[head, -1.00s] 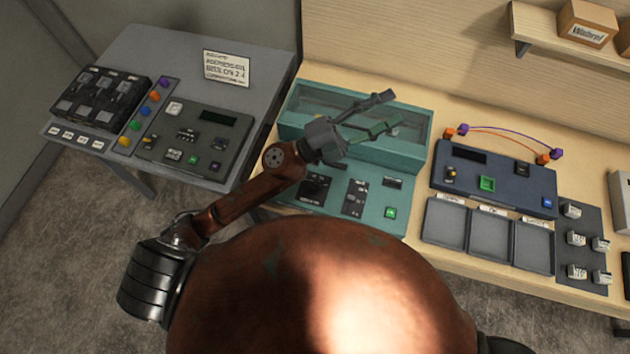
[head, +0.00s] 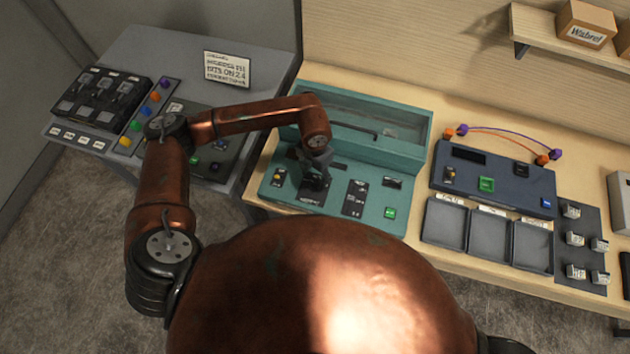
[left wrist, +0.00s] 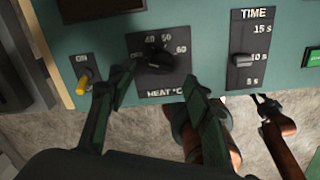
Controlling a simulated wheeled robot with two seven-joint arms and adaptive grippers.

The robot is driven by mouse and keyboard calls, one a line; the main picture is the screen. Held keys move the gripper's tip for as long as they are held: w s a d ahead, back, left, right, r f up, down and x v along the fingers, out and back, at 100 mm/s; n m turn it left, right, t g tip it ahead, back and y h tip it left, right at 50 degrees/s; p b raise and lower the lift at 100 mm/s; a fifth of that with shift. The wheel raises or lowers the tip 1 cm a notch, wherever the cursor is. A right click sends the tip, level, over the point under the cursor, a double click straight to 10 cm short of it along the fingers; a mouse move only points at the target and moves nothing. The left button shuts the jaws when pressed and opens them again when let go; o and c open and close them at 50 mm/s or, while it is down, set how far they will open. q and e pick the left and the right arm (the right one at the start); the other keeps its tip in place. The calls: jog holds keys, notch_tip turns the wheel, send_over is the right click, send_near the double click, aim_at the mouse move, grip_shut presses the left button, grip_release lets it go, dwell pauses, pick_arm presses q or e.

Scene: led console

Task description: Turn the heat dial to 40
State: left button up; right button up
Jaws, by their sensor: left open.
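The heat dial (left wrist: 155,58) is a black knob on a dark plate marked "HEAT °C" on the teal console (head: 278,205). In the left wrist view it sits between and beyond my fingertips, with 40, 50 and 60 readable around it. My left gripper (left wrist: 152,88) is open, its fingers on either side of the dial's lower part in the picture; I cannot tell whether they touch it. In the head view the left gripper (head: 315,180) is over the dial plate and hides the dial.
A yellow-tipped ON switch (left wrist: 84,80) is left of the dial, close to a finger. A TIME slider (left wrist: 243,60) and a green button (head: 390,213) lie to the right. The console's clear-lidded box (head: 350,125) stands behind, under my arm.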

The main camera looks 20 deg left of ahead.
aim_at(315, 183)
pick_arm(q)
jog(key=shift+f+p, duration=0.55)
jog(key=shift+f, duration=2.25)
jog(key=shift+c, duration=0.4)
jog(key=c, duration=1.1)
